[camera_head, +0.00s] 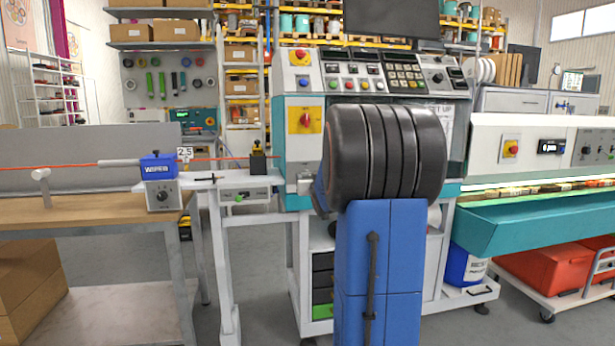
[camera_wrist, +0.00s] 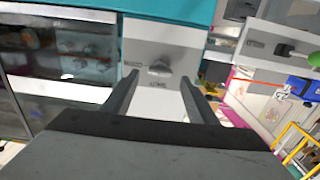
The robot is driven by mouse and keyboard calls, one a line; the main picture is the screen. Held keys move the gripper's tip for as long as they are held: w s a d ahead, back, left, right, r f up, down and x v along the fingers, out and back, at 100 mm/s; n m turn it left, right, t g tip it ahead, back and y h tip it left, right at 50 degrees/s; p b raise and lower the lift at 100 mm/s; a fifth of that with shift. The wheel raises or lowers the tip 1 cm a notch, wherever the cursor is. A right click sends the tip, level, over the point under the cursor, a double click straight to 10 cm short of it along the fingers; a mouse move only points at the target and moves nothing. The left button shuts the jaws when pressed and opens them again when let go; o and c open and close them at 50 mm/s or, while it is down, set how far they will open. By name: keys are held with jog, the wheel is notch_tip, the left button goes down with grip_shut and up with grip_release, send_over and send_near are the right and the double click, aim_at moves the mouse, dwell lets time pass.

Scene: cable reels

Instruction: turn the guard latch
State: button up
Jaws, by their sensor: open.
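The guard latch (camera_wrist: 160,68) is a small grey turn knob on a light grey plate (camera_wrist: 172,42) in the wrist view. Small lettering is beside and below it, too small to read surely. My gripper (camera_wrist: 160,78) is open, with one dark finger to each side of the latch in the picture. I see no contact; the remaining gap in depth is hard to tell. Nothing is between the fingers except the view of the plate and latch. In the head view my dark and blue arm covers the front of the machine (camera_head: 297,143), and I cannot make out the latch there.
A blue box (camera_head: 158,167) and red cable stand on the bench at left. A black monitor (camera_head: 391,19) is above the control panel. A teal and white machine (camera_head: 540,222) stands at right, with red bins (camera_head: 545,266) below. In the wrist view, dark glass panels (camera_wrist: 70,55) are at left.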

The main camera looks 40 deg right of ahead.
aim_at(307, 174)
jog(key=shift+x, duration=1.65)
jog(key=shift+c, duration=0.4)
jog(key=c, duration=1)
